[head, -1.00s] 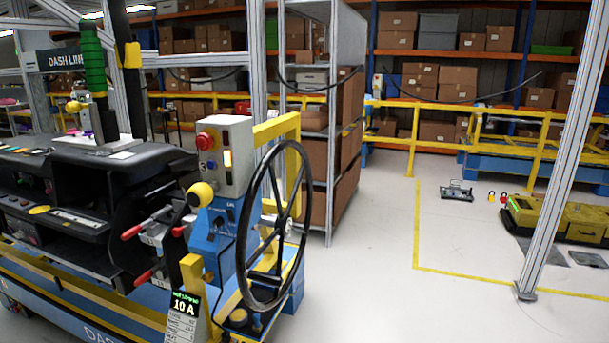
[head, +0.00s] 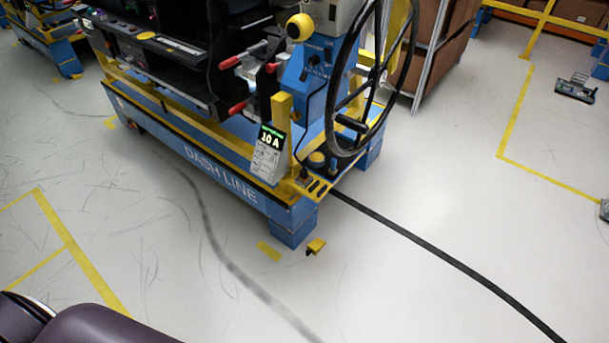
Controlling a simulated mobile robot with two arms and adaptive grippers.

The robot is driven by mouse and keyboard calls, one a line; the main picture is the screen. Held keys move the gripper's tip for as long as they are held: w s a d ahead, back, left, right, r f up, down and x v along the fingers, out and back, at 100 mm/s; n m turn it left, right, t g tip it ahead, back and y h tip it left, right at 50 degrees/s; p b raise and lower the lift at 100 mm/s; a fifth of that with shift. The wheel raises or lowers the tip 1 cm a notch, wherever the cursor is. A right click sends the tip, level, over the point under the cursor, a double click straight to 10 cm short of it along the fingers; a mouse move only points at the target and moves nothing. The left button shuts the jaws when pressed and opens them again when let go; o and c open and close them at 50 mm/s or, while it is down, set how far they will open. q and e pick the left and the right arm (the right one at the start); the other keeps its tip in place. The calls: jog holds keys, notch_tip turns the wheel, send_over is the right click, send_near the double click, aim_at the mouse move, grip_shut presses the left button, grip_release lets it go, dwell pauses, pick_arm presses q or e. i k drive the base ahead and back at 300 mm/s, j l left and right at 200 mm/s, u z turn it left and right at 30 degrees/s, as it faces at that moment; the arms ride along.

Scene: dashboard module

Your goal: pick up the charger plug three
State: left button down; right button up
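A small yellow piece with a dark end (head: 316,246) lies on the floor just off the front corner of the blue dash line cart (head: 225,182). It looks like the charger plug, but I cannot read a number on it. Nothing touches it from above. Neither of my grippers is in view.
A thick black cable (head: 450,262) runs from the cart across the floor to the lower right. The black steering wheel (head: 345,121) and red-tipped clamps (head: 238,108) stick out from the cart. A flat yellow mark (head: 268,250) is beside the plug. Floor in front is open.

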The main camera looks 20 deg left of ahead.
aim_at(303, 176)
jog(key=z, duration=0.3)
jog(key=i+j+z, duration=0.15)
jog(key=j+z, duration=0.3)
jog(key=j, duration=0.3)
jog(key=j+z, duration=0.45)
jog(key=j, duration=0.35)
